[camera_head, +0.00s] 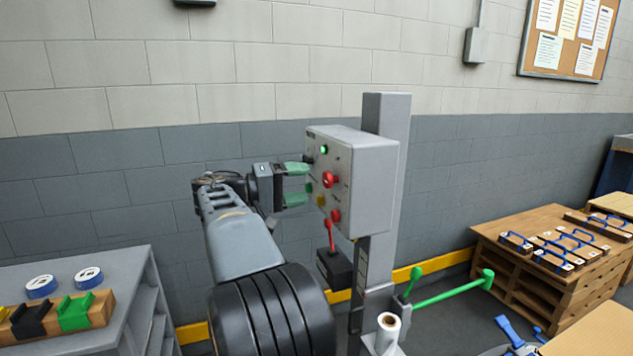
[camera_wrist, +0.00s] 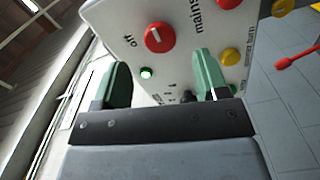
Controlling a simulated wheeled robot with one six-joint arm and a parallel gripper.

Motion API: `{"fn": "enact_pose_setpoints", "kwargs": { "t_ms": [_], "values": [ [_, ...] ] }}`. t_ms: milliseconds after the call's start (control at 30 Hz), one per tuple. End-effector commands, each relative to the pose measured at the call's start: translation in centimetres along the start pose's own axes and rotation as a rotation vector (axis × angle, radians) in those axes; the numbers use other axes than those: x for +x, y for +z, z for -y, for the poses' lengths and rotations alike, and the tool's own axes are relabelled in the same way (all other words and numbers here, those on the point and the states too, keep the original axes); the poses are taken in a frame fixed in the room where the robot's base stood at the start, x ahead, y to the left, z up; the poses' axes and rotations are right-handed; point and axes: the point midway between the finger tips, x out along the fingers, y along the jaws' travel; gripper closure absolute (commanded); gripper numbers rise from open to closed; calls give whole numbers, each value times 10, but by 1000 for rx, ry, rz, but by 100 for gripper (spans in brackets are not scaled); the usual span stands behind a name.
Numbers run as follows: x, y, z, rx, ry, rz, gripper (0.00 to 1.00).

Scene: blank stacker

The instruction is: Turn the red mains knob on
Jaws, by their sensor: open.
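The red mains knob (camera_head: 330,180) is on the face of a grey control box (camera_head: 372,185) on a post. In the wrist view the red knob (camera_wrist: 160,37) carries a short white mark, with "off" printed to its left and "mains" to its right. I cannot tell for certain which label the mark points at. My gripper (camera_head: 296,183) is open and empty, its green fingers pointing at the box face. In the wrist view the gripper (camera_wrist: 162,75) fingers stand apart, with the knob beyond and above them, not between the tips. Whether a finger touches the panel is unclear.
A green lamp (camera_wrist: 146,73) glows beside the knob. A yellow button (camera_wrist: 230,56), a lower red control (camera_head: 336,215) and a red lever (camera_head: 330,236) are close by. A grey bench (camera_head: 110,265) stands left, pallets (camera_head: 545,280) right. A green bar (camera_head: 450,292) projects from the post.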

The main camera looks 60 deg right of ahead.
Motion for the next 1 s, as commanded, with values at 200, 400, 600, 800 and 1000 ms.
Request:
{"fn": "enact_pose_setpoints", "kwargs": {
  "t_ms": [200, 400, 600, 800, 1000],
  "values": [
    [-45, -1, -1, 0, 0, -4, 33],
    [-72, 0, -1, 0, 0, -2, 33],
    [-84, 0, 0, 0, 0, 0, 33],
    [-85, 0, 0, 0, 0, 1, 33],
    [-85, 0, 0, 0, 0, 1, 33]
  ]
}}
